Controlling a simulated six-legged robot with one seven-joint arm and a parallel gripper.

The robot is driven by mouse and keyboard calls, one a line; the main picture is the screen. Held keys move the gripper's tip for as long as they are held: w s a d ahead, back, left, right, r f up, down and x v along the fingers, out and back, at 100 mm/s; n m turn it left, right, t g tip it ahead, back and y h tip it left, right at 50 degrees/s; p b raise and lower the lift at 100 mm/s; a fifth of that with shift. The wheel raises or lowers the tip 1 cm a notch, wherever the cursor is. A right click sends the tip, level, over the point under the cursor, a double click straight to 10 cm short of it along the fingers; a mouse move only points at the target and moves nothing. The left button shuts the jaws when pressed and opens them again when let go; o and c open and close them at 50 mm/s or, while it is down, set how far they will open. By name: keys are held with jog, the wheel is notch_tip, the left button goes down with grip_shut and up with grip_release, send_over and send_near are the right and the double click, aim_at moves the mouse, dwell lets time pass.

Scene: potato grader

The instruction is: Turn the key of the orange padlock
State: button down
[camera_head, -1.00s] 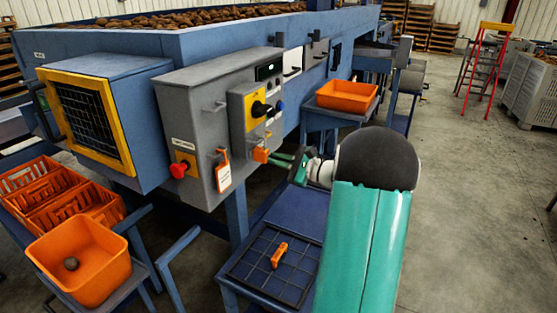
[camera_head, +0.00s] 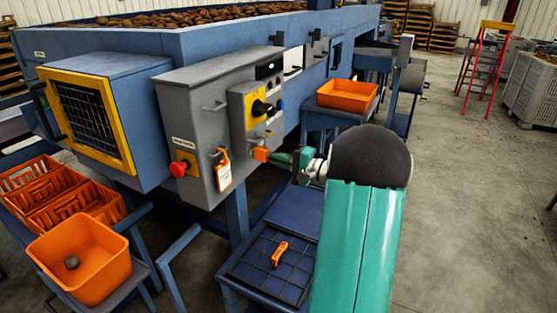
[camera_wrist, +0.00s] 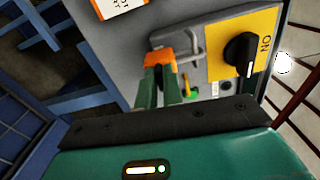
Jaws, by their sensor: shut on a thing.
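The orange padlock (camera_head: 260,154) hangs on the front of the grey control box, beside the yellow switch plate. In the wrist view the padlock (camera_wrist: 160,57) hangs from a grey metal loop (camera_wrist: 188,40). My gripper (camera_head: 273,157) reaches in from the right, its green fingertips at the padlock. In the wrist view my gripper (camera_wrist: 159,76) has its two fingers close together at the padlock's near end, shut on the key. The key itself is hidden between the fingers, so its angle cannot be told.
The grey control box (camera_head: 200,100) carries a black rotary switch (camera_head: 261,108), a red stop button (camera_head: 178,169) and a hanging orange-and-white tag (camera_head: 223,171). Below is a blue table (camera_head: 290,212) with a loose orange piece (camera_head: 280,253). An orange bin (camera_head: 347,96) stands behind.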

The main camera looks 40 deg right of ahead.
jog(key=shift+n, duration=0.4)
jog(key=c, duration=1.5)
grip_release()
jog(key=shift+c, duration=0.2)
jog(key=v, duration=1.3)
jog(key=shift+s, duration=0.4)
jog(key=shift+d, duration=0.1)
